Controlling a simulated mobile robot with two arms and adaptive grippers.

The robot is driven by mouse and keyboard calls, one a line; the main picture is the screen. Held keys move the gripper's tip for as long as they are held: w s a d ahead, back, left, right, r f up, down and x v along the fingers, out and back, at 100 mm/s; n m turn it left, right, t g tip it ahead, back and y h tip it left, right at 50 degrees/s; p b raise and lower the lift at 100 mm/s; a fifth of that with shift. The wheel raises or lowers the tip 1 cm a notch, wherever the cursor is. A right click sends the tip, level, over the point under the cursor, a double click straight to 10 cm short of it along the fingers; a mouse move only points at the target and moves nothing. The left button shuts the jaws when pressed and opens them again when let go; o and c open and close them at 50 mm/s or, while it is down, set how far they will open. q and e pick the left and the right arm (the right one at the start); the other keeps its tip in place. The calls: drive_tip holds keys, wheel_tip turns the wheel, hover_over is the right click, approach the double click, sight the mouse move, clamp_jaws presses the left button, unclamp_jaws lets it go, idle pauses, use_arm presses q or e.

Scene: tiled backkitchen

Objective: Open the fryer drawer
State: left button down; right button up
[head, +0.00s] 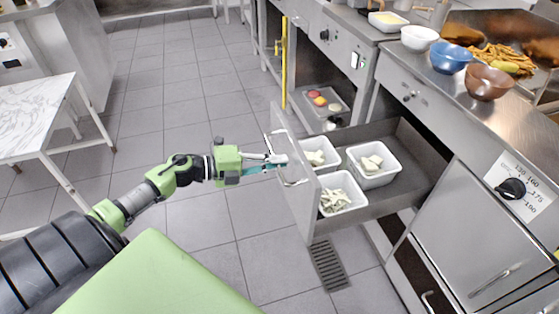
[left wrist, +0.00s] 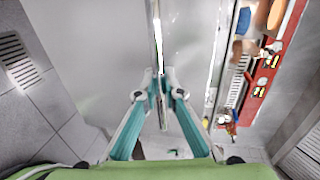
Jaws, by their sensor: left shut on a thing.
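The fryer drawer (head: 385,196) stands pulled out from under the steel counter, with its front panel (head: 306,190) facing left. White tubs of pale food sit inside it: one (head: 373,176) at the right, one (head: 345,204) at the front and one (head: 320,163) at the back. My left gripper (head: 276,160) is at the drawer's front panel, shut on the metal handle (head: 292,181). In the left wrist view both fingers (left wrist: 159,92) close around the upright handle bar (left wrist: 158,50). My right gripper is not in view.
Bowls, white (head: 419,38), blue (head: 450,58) and brown (head: 487,82), stand on the counter. A white marble table (head: 38,110) is at the left. A floor drain (head: 328,265) lies below the drawer. Tiled floor left of the drawer is clear.

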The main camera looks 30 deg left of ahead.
use_arm(q)
drive_tip(key=c, duration=2.2)
unclamp_jaws()
drive_tip(key=shift+o, duration=0.2)
drive_tip(key=v, duration=1.2)
drive_tip(key=shift+f, duration=0.15)
